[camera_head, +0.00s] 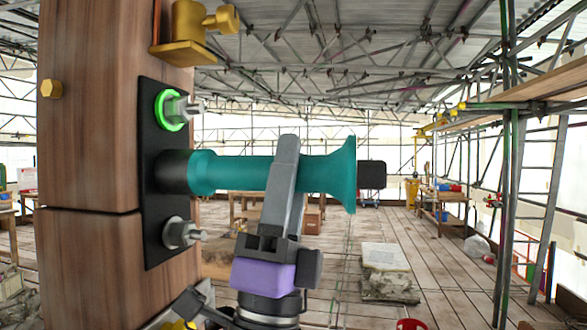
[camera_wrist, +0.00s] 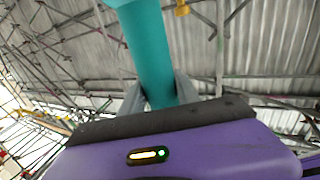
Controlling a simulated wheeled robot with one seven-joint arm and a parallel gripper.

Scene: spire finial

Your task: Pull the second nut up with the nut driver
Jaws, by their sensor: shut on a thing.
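The nut driver (camera_head: 240,171) has a teal body with a flared right end and a black socket at its left end. It lies level, with the socket against the middle of the black plate (camera_head: 152,236) on the wooden post; what is under the socket is hidden. My gripper (camera_head: 287,150) is shut around the teal body, reaching up from below. In the wrist view the driver (camera_wrist: 153,55) runs between both fingers (camera_wrist: 160,98). A grey nut on a stud with a glowing green ring (camera_head: 172,109) is above the driver. Another grey nut (camera_head: 180,233) on a stud is below.
A brass fitting (camera_head: 190,40) with a knob sticks out above the plate, and a brass bolt head (camera_head: 51,89) is on the post's left face. The post (camera_head: 90,150) fills the left side. Open space lies to the right, with scaffolding and a plank floor behind.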

